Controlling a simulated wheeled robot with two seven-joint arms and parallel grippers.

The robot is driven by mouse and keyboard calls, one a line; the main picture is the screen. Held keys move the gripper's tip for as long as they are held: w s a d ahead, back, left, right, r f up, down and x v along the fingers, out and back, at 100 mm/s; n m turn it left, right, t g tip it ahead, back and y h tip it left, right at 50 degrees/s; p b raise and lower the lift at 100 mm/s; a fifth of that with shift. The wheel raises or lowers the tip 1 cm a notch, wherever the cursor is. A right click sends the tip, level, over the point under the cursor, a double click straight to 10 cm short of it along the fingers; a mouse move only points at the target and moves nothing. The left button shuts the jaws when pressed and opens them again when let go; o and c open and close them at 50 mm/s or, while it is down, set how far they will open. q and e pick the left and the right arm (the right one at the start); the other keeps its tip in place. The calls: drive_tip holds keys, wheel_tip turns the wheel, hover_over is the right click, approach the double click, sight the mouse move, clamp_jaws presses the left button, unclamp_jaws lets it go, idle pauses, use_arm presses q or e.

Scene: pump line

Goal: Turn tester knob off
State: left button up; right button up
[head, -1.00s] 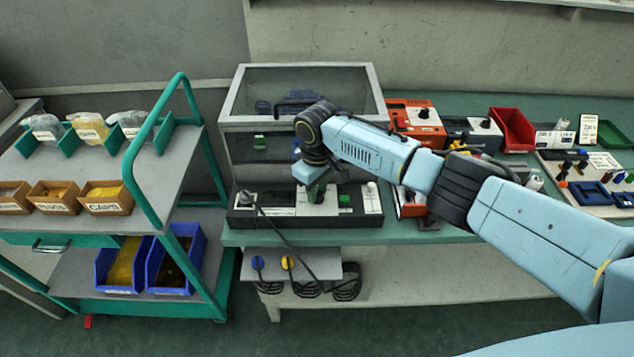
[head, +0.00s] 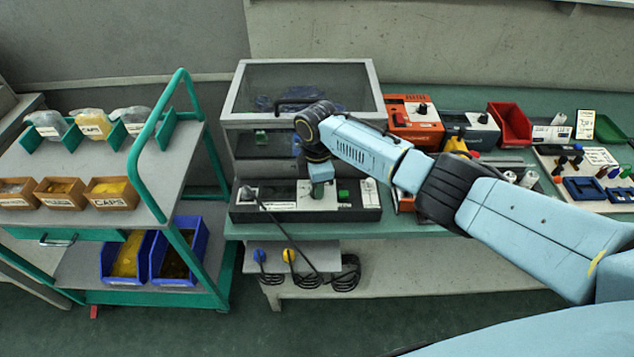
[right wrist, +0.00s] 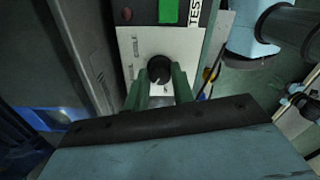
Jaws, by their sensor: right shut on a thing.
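The tester (head: 352,214) is a long black box with white plates at the front of the green bench, below the glazed cabinet. My right gripper reaches down onto it in the head view, where my wrist hides the knob. In the right wrist view the round black knob (right wrist: 160,68) stands on the tester's white plate (right wrist: 130,42). The two green fingers of my right gripper (right wrist: 160,80) are shut on the knob, one on each side. A bright green panel (right wrist: 168,11) is lit beyond it. The knob's pointer direction cannot be told. My left gripper is not in view.
The glazed cabinet (head: 236,122) stands close behind the tester. A cable (head: 280,229) hangs over the tester's front. Orange (head: 425,122) and grey (head: 480,133) boxes and a red bin (head: 511,126) stand right. A green-framed trolley (head: 195,119) stands left.

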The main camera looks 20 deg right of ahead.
drive_tip(key=n, duration=0.6)
drive_tip(key=shift+a, duration=0.1)
idle(0.5)
drive_tip(key=o, duration=1)
drive_tip(key=shift+r, duration=0.1)
wheel_tip(320, 180, up, 13)
drive_tip(key=shift+r+p, duration=0.15)
drive_tip(key=shift+p, duration=0.4)
